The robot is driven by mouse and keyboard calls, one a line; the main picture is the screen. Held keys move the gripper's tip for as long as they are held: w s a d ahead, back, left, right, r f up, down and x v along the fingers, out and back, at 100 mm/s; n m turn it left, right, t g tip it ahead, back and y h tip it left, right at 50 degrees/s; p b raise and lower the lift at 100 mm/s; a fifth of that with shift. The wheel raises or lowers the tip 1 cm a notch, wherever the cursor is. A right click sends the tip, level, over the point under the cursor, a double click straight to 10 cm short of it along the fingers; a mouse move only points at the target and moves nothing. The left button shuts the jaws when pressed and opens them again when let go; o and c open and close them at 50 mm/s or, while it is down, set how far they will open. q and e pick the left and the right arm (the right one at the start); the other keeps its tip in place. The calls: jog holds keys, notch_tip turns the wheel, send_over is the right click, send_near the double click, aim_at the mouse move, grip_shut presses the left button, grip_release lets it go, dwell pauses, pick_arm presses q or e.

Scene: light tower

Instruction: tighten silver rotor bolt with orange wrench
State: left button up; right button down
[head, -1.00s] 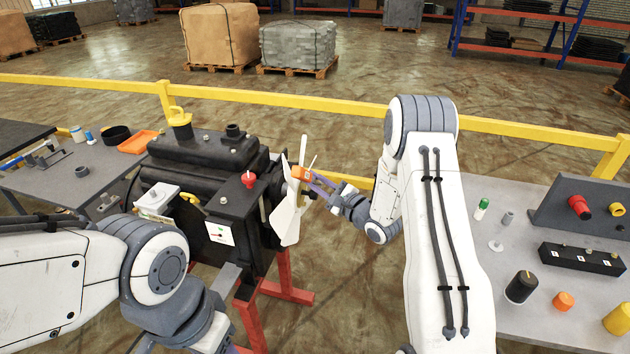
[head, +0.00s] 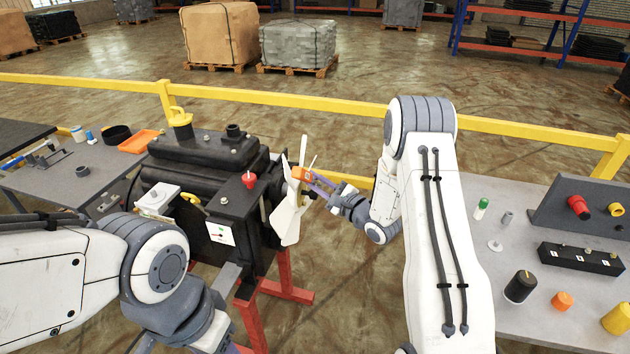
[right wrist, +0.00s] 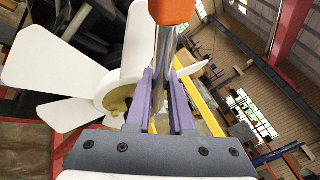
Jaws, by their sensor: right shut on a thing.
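The white rotor (head: 289,205) stands at the right side of the black engine block (head: 215,190). It also shows in the right wrist view (right wrist: 60,70), with a brass-coloured hub (right wrist: 118,98). My right gripper (head: 325,187) is shut on the orange wrench (head: 301,174) and holds it at the rotor. In the right wrist view, the purple fingers (right wrist: 161,88) close on its metal shaft, and its orange part (right wrist: 172,10) is at the top. The silver bolt cannot be made out; the wrench and fingers cover part of the hub. My left gripper is out of frame below my left arm.
A grey table (head: 455,235) at the right bears a black cylinder (head: 520,287), an orange cap (head: 562,301) and a dark socket block (head: 582,259). A left table (head: 50,180) holds an orange tray (head: 138,142). A yellow rail (head: 300,105) runs behind the engine.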

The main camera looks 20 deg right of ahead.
jog(key=shift+w+a, duration=0.55)
jog(key=shift+a, duration=0.2)
dwell(0.4)
jog(key=c, duration=1.4)
grip_release()
grip_shut()
jog(key=shift+r, duration=0.1)
jog(key=shift+w+d+r+m+g+p, duration=0.1)
jog(key=shift+w+r+m+g+p, duration=0.4)
jog(key=shift+p, duration=1)
jog(key=shift+s+f, duration=0.15)
jog(key=shift+s, duration=0.05)
